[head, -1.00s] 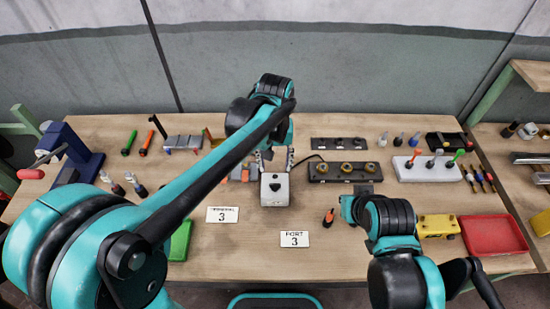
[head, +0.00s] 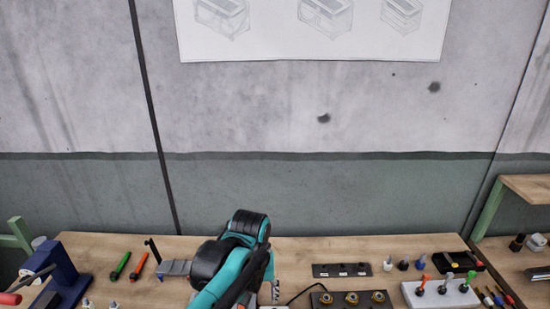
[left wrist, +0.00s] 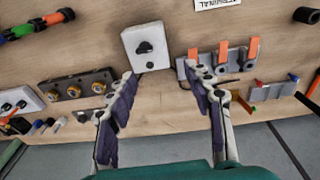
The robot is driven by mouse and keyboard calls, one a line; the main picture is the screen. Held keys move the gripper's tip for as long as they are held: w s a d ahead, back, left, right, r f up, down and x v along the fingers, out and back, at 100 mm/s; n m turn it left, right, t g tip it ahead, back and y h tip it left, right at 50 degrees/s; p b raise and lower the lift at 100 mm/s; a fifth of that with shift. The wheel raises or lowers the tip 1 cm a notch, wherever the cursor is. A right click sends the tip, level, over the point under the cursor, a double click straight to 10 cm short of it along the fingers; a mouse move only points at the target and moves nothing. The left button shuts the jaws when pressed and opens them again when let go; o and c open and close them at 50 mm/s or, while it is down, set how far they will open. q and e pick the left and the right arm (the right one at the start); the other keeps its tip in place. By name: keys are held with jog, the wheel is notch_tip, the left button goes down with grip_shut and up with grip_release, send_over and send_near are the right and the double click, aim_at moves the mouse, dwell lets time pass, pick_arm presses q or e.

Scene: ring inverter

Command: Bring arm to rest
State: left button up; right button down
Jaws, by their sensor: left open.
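My left arm comes up from the bottom of the head view, and my left gripper (head: 272,292) is mostly cut off by the lower edge there. In the left wrist view the left gripper (left wrist: 166,82) is open, its two dark-padded fingers well apart with nothing between them. Beyond the fingertips, on the wooden table (left wrist: 185,115), stands a white box with a dark socket (left wrist: 146,46). The gripper does not clearly touch it. My right gripper is not in view.
A black block with brass rings (head: 350,299) lies right of the arm. A grey holder with orange clips (left wrist: 222,60) is close to one finger in the left wrist view. A white stand with coloured tools (head: 440,292) is farther right. A blue device (head: 58,276) stands at the left.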

pick_arm(q)
jog(key=s+a+f+t, duration=0.2)
jog(key=s+a+t, duration=0.1)
jog(key=s+a, duration=0.2)
jog(key=s+a+f+t+b, duration=0.1)
jog(key=s+a+f+t, duration=0.1)
jog(key=s+a, duration=0.3)
jog(key=a, duration=0.4)
jog(key=shift+s+t, duration=0.35)
jog(key=shift+t, duration=0.05)
